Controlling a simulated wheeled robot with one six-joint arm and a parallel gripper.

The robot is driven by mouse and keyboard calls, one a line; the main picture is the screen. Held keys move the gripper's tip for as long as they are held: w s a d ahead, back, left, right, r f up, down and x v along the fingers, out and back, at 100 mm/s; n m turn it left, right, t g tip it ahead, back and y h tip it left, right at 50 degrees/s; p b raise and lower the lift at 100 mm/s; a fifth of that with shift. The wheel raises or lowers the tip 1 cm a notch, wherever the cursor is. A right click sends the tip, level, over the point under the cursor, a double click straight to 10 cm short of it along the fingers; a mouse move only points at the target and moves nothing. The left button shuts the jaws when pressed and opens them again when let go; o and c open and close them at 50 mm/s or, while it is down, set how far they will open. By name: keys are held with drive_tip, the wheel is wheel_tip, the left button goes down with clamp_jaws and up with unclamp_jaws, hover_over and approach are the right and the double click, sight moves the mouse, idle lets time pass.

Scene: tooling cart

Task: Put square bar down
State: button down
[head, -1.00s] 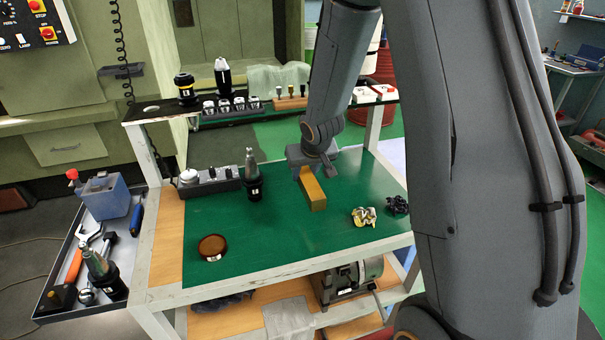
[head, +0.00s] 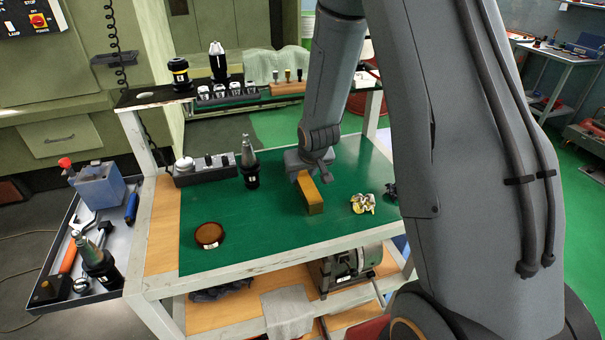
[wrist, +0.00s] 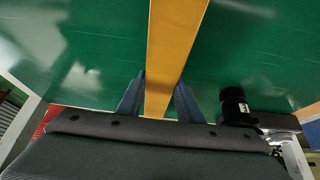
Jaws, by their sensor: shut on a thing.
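The square bar (head: 312,196) is a yellow-brown block over the green mat (head: 255,215) on the cart top. My gripper (head: 302,176) is shut on its far end, and the bar points toward the front of the cart. In the wrist view the bar (wrist: 171,50) runs between the two fingers of my gripper (wrist: 160,98). The bar is low over the mat; I cannot tell whether its underside touches. The fingertips are mostly hidden in the head view.
A brown round dish (head: 209,235) lies front left on the mat. A black tool holder (head: 249,165) stands behind left, next to a grey block (head: 205,172). The front middle of the mat is clear.

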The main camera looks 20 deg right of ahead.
drive_tip(key=shift+w+f, duration=0.1)
drive_tip(key=c, duration=1.3)
unclamp_jaws()
drive_tip(key=shift+o, duration=0.2)
